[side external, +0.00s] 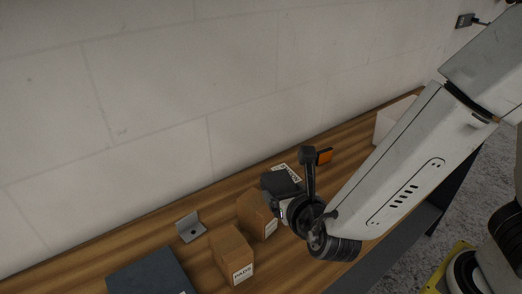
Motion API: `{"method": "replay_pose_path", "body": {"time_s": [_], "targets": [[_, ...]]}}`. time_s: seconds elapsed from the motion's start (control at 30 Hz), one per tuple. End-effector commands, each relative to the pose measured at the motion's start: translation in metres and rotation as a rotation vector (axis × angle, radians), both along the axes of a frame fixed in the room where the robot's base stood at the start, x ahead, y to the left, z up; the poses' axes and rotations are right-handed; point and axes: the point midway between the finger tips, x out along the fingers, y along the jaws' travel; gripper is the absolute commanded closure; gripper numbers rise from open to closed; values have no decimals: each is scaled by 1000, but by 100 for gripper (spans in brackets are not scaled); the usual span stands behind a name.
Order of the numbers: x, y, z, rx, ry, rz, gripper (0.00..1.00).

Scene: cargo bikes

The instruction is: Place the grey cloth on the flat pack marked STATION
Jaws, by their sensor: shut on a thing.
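My gripper (273,201) is at the end of my wrist, low over the middle of the bench. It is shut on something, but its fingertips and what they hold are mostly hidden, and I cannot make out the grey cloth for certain. A white label with dark print (288,172) shows just behind my gripper; its word is too small to read surely. A dark blue-grey flat pack (148,272) lies at the lower left, cut off by the picture edge, with only a bit of its label showing. I cannot tell which one is marked STATION.
Two brown cartons, one in front (231,253) and one behind it (254,212), stand left of my gripper. A grey metal bracket (190,227) lies near the wall. An orange piece (325,156) and a white box (391,120) are farther right. Bare wood shows between.

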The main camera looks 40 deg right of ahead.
Motion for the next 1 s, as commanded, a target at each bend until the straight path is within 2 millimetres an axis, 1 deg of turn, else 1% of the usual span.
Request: {"method": "replay_pose_path", "body": {"time_s": [0.03, 0.2, 0.3, 0.43, 0.5, 0.63, 0.83, 1.0], "targets": [[-2, 21, 3, 1, -1, 87, 70], [-17, 82, 9, 1, -1, 355, 70], [-28, 111, 12, 1, -1, 487, 70], [-42, 138, 15, 1, -1, 616, 70], [-48, 148, 16, 0, -2, 662, 70], [-54, 158, 17, 2, 0, 712, 70], [-56, 161, 17, 1, -1, 726, 70], [-51, 164, 14, 0, 0, 722, 70]]}}
